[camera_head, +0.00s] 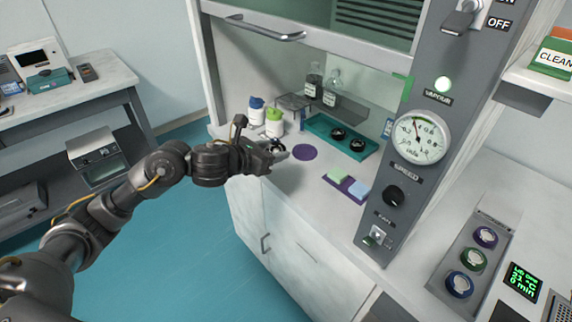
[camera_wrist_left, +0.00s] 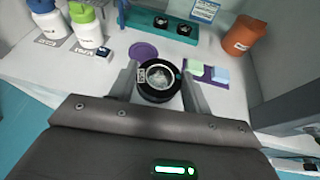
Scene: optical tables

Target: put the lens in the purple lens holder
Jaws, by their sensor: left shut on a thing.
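My left gripper (camera_head: 279,151) is over the white worktop of the hood, shut on a round lens in a black mount. The lens (camera_wrist_left: 158,82) shows between the two fingers in the left wrist view, with a pale glassy centre and a small label on its rim. In the head view the lens (camera_head: 276,144) is small and partly hidden by the fingers. A round purple-rimmed holder (camera_head: 485,236) sits at the top of a grey panel at the right, far from the gripper. Below it are a green-rimmed one (camera_head: 472,260) and a blue-rimmed one (camera_head: 459,284). My right gripper is out of view.
A teal tray (camera_head: 318,126) with two black round pieces lies behind the gripper. A flat purple disc (camera_head: 305,152) and a purple pad (camera_head: 336,184) with two small blocks lie nearby. White bottles (camera_head: 273,124) stand behind. The grey control column (camera_head: 408,185) stands between gripper and panel.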

